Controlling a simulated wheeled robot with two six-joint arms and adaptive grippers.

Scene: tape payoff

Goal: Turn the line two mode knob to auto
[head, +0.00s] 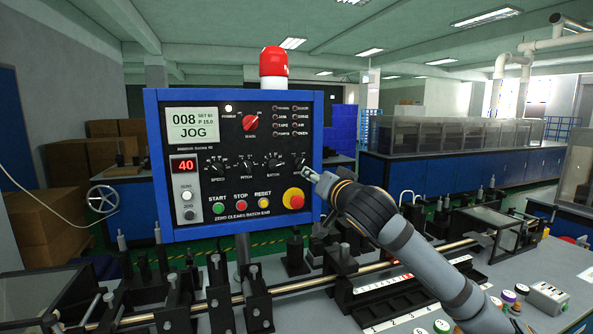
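A blue-framed control panel (232,216) stands upright in the middle of the head view. Its screen (194,125) reads 008 and JOG. A row of black knobs has a speed knob (217,168), a pitch knob (247,167) and a batch knob (275,167). Another knob (300,160) at the row's right end is partly covered, its label hidden. No label reading line two mode is legible. My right gripper (311,176) is at the panel's right edge, just below that end knob. Contact and finger opening are unclear. My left gripper is not in view.
Beside the gripper are a red button on yellow (293,199) and the reset button (263,203). A red main knob (250,122) sits above. A red beacon (273,62) tops the panel. A metal rod (290,287) on black supports runs below.

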